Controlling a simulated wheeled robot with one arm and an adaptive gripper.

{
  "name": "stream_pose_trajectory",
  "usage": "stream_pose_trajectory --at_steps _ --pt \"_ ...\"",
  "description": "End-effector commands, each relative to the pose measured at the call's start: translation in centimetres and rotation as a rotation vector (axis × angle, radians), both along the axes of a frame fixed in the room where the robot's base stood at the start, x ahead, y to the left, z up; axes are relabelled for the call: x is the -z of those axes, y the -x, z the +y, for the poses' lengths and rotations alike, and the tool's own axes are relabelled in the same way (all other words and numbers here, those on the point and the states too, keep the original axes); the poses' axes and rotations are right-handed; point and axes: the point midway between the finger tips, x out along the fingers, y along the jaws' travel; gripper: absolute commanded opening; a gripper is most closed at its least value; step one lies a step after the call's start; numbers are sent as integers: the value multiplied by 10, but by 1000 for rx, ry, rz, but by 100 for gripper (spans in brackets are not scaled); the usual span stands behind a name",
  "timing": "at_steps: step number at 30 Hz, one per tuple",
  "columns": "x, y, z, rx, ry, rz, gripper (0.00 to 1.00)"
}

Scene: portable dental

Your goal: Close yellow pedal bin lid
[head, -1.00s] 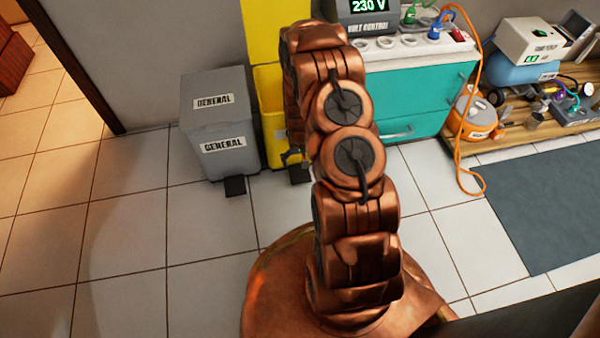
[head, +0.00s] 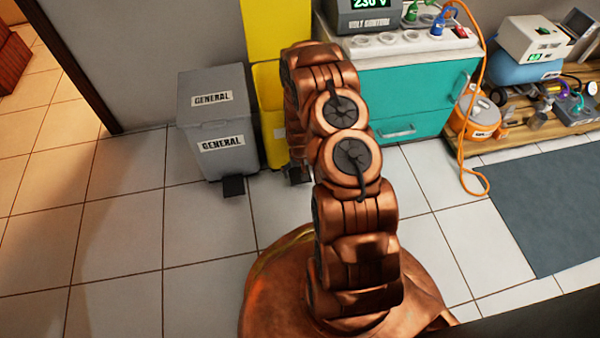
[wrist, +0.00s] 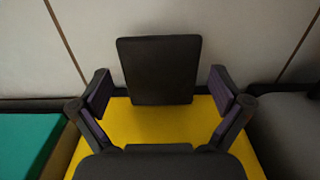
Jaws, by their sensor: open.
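The yellow pedal bin (head: 268,108) stands against the wall, partly hidden behind my arm in the head view. Its yellow lid (head: 272,30) appears raised upright at the back. Its dark pedal (wrist: 158,70) shows in the wrist view over the floor tiles, in front of the bin's yellow body (wrist: 205,115). My gripper (wrist: 160,90) is open and empty, its two fingers spread to either side of the pedal in the picture. Whether they touch anything cannot be told. In the head view my gripper is mostly hidden by the arm.
A grey GENERAL bin (head: 215,120) stands just left of the yellow bin. A teal cabinet (head: 415,95) with a volt control unit (head: 368,15) stands to the right. An orange cable (head: 465,160) hangs to the floor. The tiled floor at the front left is clear.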

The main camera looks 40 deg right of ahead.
Motion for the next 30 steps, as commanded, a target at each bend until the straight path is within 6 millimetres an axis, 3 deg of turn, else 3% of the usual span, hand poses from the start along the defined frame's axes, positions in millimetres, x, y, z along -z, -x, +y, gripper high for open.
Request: stream_pose_trajectory --at_steps 2,30 --pt "0 0 0 0 0 0 95" --pt "0 0 0 0 0 1 0"
